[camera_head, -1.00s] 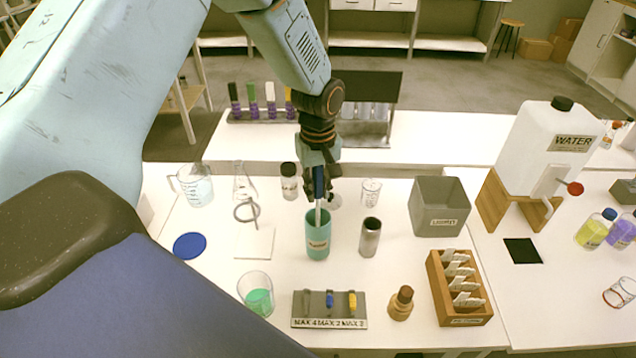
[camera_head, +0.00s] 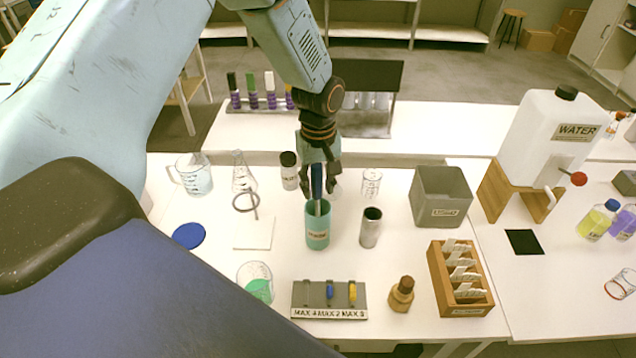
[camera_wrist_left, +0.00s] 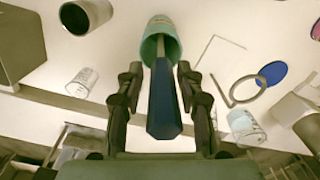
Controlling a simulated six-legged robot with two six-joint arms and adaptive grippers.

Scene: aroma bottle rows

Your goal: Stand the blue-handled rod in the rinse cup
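The blue-handled rod (camera_head: 316,180) stands in the teal rinse cup (camera_head: 317,235), its pale shaft going down inside the rim and its handle above. The lower end is hidden in the cup. In the left wrist view the blue handle (camera_wrist_left: 162,105) points toward the camera and the shaft enters the cup (camera_wrist_left: 158,32). My left gripper (camera_head: 320,192) is open, with one finger on each side of the handle. In the wrist view, gaps show between the handle and both fingers (camera_wrist_left: 160,92). My right gripper is not in view.
A metal cylinder (camera_head: 370,230) stands close right of the cup. A grey bin (camera_head: 440,195), a wooden card box (camera_head: 460,280) and a brown bottle (camera_head: 401,295) are farther right. A slotted rack (camera_head: 330,300) and a green-liquid beaker (camera_head: 257,285) are in front. A white tile (camera_head: 253,233) lies left.

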